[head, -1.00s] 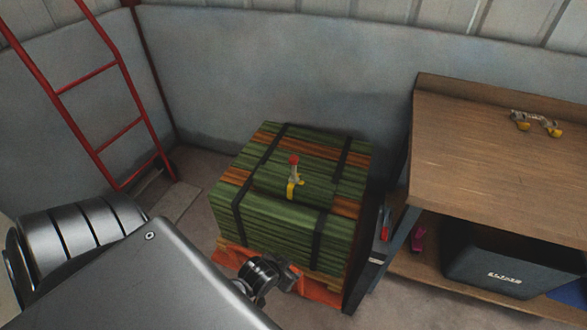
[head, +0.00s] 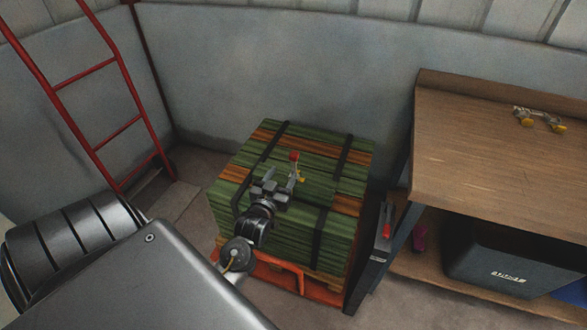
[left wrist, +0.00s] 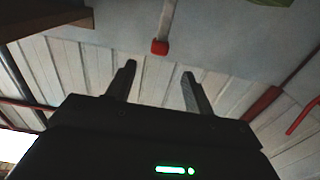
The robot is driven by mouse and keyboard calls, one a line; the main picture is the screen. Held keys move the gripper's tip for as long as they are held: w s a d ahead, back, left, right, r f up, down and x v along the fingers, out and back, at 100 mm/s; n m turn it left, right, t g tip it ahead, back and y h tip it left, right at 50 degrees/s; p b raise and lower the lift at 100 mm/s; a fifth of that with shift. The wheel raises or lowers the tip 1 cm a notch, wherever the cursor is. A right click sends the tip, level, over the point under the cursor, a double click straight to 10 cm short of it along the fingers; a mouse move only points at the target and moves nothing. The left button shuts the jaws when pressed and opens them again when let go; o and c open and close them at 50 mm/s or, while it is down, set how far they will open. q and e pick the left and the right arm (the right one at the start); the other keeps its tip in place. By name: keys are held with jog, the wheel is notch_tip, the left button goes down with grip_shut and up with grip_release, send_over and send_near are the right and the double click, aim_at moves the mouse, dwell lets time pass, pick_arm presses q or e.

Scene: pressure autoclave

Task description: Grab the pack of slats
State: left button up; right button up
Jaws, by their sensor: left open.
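The pack of slats (head: 285,245) is a block of green and brown wooden slats bound with black straps, standing on an orange pallet base in the head view. A small upright handle with a red knob (head: 294,157) and a yellow part stands on its top. My left gripper (head: 272,182) is open and empty, in front of the handle and over the pack's top left part; I cannot tell whether it touches. In the left wrist view its two fingers (left wrist: 160,82) are apart, with the red knob (left wrist: 159,47) beyond them. My right gripper is not in view.
A wooden workbench (head: 500,150) stands at the right, with a yellow-ended metal piece (head: 539,121) on top and a dark bin (head: 505,262) on its lower shelf. A grey wall is close behind the pack.

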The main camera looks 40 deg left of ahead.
aim_at(292, 157)
pick_arm(q)
jog(key=x, duration=0.5)
jog(key=shift+x, duration=2.75)
jog(key=shift+r, duration=0.1)
grip_shut()
jog(key=shift+r, duration=0.1)
